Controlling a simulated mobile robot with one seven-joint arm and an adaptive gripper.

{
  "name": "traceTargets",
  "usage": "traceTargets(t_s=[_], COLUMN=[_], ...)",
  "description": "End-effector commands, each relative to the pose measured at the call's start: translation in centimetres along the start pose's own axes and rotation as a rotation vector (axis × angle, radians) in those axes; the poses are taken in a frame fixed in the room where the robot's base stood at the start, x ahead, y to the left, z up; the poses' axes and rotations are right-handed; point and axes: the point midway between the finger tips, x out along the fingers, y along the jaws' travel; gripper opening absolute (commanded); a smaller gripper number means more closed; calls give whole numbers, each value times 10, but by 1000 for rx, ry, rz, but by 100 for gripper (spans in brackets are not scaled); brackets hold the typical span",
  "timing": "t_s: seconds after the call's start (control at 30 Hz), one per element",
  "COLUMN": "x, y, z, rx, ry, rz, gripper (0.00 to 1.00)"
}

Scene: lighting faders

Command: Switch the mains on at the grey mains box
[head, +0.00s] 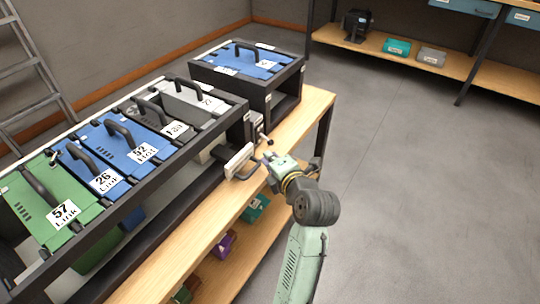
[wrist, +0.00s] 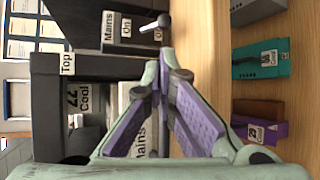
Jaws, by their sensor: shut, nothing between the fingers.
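The grey mains box (head: 256,122) stands on the bench between the two racks. My gripper (head: 264,160) is shut and empty, just in front of the box and apart from the lever. In the wrist view the fingertips (wrist: 165,72) lie below the lever. The lever's exact position against the labels is hard to tell.
A pale panel (head: 239,160) with a dark handle sits close left of my gripper; a "Mains" label shows there in the wrist view. A long rack (head: 150,170) of numbered modules fills the left. Small bins (head: 225,243) stand on the lower shelf. Floor at right is clear.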

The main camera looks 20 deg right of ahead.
Motion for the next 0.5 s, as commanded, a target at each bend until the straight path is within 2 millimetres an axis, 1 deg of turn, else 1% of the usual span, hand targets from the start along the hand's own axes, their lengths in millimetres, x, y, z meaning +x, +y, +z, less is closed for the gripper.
traceTargets(t_s=[0.1, 0.3, 0.4, 0.5], x=[23, 55, 66, 71], y=[2, 2, 1, 0], z=[0, 1, 0, 0], rx=[1, 0, 0, 0], ry=[3, 1, 1, 0], rz=[-2, -2, -1, 0], gripper=[0, 0, 0, 0])
